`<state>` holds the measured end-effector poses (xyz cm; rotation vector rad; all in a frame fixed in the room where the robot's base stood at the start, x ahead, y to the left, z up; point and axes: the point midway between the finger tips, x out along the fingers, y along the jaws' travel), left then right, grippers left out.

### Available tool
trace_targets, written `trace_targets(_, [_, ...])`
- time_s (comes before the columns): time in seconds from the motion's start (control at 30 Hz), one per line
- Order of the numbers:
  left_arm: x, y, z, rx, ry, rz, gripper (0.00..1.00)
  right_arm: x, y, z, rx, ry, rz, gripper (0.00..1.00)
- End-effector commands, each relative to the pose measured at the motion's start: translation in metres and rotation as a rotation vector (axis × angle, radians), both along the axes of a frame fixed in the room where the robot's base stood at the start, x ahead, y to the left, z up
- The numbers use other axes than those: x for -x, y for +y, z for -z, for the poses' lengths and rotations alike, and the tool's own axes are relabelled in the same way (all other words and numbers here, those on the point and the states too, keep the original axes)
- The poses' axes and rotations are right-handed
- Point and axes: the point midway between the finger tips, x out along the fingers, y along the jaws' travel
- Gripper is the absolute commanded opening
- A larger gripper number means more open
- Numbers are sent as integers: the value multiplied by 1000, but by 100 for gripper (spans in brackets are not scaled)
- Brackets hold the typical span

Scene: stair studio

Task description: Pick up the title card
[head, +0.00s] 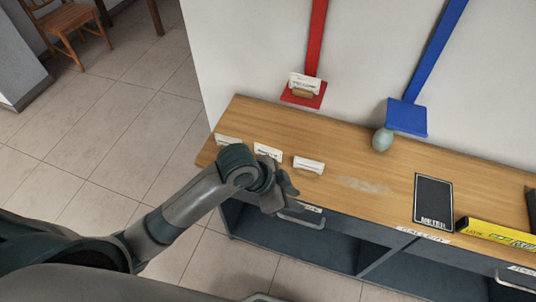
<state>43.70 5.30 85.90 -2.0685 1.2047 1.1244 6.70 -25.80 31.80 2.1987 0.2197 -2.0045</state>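Three small white cards stand in a row on the left part of the wooden top: a left card (228,140), a middle card (267,151) and a right card (308,165). Another white card (304,81) stands on the red ledge, with a tan piece in front of it. The print is too small to tell which is the title card. My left gripper (283,197) is by the front edge of the top, in front of the middle and right cards. It appears apart from them; its finger gap cannot be made out. My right gripper is not in view.
The wooden top (350,160) has a pale smudge and free room mid-way. A red ledge (292,98) and blue ledge (407,117) end sloping strips. A black panel (433,195) and yellow box (495,234) lie right.

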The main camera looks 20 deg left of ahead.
Motion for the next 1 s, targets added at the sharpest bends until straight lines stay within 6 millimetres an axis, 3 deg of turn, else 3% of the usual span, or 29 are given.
trace_targets(0.23, [-33, -7, -29, -74, -39, 235, 27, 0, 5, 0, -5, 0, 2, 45])
trace_targets(0.47, [-61, 9, -56, -180, -35, 421, 27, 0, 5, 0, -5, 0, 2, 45])
trace_targets(1.0, [-123, 107, -150, -394, 66, 587, 27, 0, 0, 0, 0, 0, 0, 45])
